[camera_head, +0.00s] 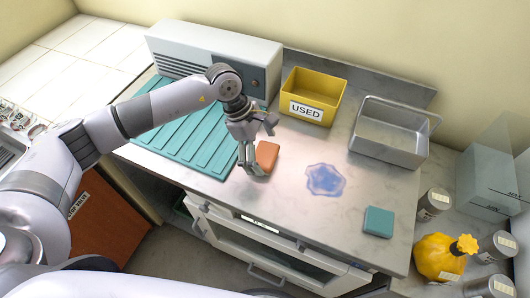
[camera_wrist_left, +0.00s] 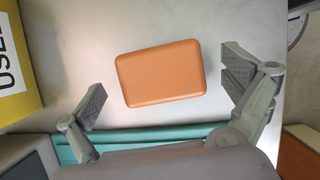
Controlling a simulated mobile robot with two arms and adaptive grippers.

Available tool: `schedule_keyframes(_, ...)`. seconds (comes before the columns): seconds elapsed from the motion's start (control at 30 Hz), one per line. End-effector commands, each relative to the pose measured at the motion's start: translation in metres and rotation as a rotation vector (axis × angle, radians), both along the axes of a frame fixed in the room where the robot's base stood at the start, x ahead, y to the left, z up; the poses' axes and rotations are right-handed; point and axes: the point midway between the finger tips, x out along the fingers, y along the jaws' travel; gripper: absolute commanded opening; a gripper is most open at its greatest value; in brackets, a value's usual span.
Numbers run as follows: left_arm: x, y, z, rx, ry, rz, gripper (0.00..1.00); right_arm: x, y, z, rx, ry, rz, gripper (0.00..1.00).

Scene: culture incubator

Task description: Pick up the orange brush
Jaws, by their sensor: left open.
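The orange brush (camera_head: 267,154) is a rounded orange block lying on the metal counter, beside the right edge of the teal ribbed mat. In the left wrist view the brush (camera_wrist_left: 161,73) lies between the two spread fingers, with a gap on each side. My left gripper (camera_head: 252,150) is open and empty, just above and beside the brush in the head view. It also shows in the left wrist view (camera_wrist_left: 163,85). The underside of the brush is hidden. My right gripper is not in view.
A yellow bin marked USED (camera_head: 328,88) and a metal tray (camera_head: 372,152) stand at the back. A blue puddle (camera_head: 325,180) and a teal block (camera_head: 378,221) lie to the right. The teal mat (camera_head: 165,130) is left. A grey machine (camera_head: 185,45) stands behind it.

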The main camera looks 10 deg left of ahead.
Motion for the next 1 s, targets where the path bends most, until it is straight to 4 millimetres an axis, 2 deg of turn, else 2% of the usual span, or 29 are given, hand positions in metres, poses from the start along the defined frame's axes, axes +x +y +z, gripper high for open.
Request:
schedule_keyframes(0.13,-0.0006,-0.0050,-0.0111,0.000,0.000,0.000,0.98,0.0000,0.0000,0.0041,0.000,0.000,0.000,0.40)
schedule_keyframes(0.37,-0.0005,-0.0053,-0.0127,0.000,-0.001,0.000,0.98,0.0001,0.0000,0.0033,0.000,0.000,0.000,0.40)
schedule_keyframes(1.0,-0.0004,-0.0049,-0.0122,0.000,-0.001,0.000,0.56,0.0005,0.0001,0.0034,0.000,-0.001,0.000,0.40)
